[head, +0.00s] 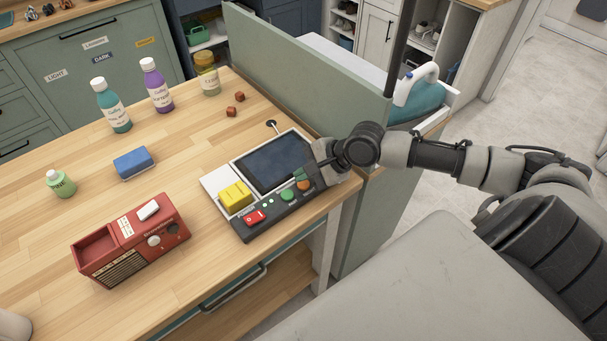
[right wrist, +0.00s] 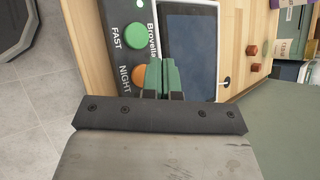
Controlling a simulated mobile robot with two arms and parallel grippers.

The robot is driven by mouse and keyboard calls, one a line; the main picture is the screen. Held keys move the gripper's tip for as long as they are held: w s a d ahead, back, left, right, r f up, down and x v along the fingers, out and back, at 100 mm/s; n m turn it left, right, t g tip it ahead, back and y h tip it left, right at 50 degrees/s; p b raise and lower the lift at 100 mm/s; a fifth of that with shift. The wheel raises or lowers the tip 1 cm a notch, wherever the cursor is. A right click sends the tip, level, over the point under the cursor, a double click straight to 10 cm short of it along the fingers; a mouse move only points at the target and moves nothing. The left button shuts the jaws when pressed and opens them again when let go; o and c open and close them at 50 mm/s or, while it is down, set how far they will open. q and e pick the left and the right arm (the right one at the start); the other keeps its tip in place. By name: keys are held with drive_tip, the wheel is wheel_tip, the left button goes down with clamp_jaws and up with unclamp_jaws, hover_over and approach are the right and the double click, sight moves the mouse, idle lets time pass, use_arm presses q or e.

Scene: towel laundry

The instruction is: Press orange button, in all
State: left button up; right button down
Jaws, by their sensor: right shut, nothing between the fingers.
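The control panel (head: 283,205) lies at the table's right edge, with a dark screen (head: 272,163) and a row of buttons. Its orange button (head: 304,185) is at the right end of the row, beside the green button (head: 288,195). In the right wrist view the orange button (right wrist: 138,75) is labelled NIGHT, and the green one (right wrist: 135,38) FAST. My right gripper (head: 309,172) is shut and empty, its green fingertips (right wrist: 163,73) right beside the orange button, partly covering it. I cannot tell whether they touch it. My left gripper is out of view.
A yellow block (head: 236,196) and a red switch (head: 255,217) sit on the panel's left part. A red radio-like box (head: 130,240), a blue sponge (head: 133,162) and several bottles stand further left. A green partition (head: 310,65) rises behind the panel.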

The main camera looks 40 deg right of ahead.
sight(304, 186)
idle(0.8)
drive_tip(key=shift+f+p, duration=0.3)
drive_tip(key=shift+p, duration=0.2)
drive_tip(key=shift+f, duration=0.1)
drive_tip(key=shift+f, duration=0.45)
idle(0.4)
drive_tip(key=shift+r+p, duration=0.85)
drive_tip(key=shift+p, duration=0.6)
wheel_tip(304, 186, up, 5)
drive_tip(key=p, duration=0.6)
drive_tip(key=shift+r+p, duration=0.1)
drive_tip(key=shift+p, duration=0.2)
